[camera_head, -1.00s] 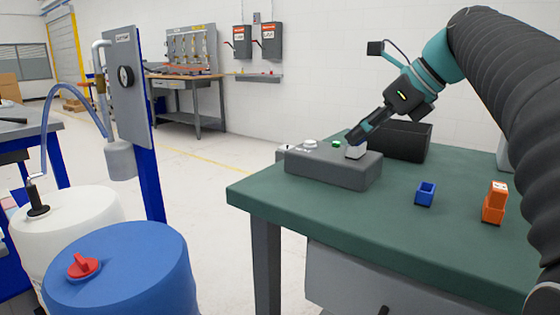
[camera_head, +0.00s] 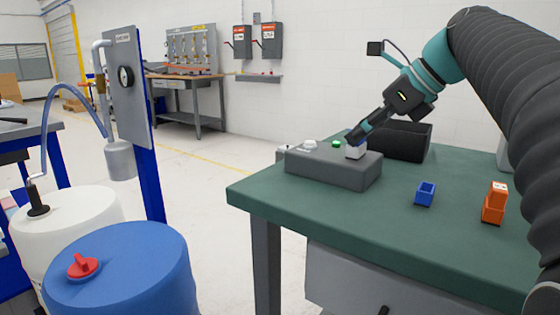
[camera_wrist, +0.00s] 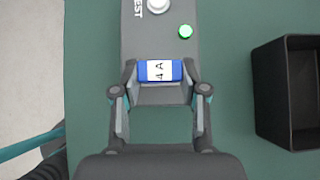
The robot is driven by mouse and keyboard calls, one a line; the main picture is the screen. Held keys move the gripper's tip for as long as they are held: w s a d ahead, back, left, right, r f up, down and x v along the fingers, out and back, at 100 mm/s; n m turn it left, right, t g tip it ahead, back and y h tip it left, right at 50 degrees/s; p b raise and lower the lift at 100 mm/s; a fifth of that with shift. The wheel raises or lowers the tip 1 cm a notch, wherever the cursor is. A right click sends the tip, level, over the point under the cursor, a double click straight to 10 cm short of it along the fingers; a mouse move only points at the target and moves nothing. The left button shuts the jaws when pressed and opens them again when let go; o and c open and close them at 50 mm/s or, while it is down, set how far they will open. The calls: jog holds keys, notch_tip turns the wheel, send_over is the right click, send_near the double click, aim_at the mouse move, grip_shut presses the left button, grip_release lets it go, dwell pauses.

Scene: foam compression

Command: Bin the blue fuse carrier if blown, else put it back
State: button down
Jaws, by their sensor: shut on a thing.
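The blue fuse carrier (camera_wrist: 143,71) has a white label reading "4 A". My gripper (camera_wrist: 161,92) is shut on it, with one finger at each end. The carrier is at the near end of the grey test box (camera_head: 325,169); how deep it sits is hidden. A lamp on the box glows green (camera_wrist: 185,31), beside a white round button (camera_wrist: 158,4). The blue holder (camera_head: 425,195) stands empty on the bench. The black open bin (camera_wrist: 285,95) is right of the box.
An orange carrier (camera_head: 497,190) stands in an orange holder (camera_head: 492,213) at the right of the green bench top (camera_head: 330,222). The bench top between box and holders is clear. A blue drum (camera_head: 125,265) and a white drum (camera_head: 65,220) stand left of the bench.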

jog(key=shift+r+p, duration=1)
jog(key=shift+r, duration=0.35)
dwell(0.6)
jog(key=shift+r, duration=2.5)
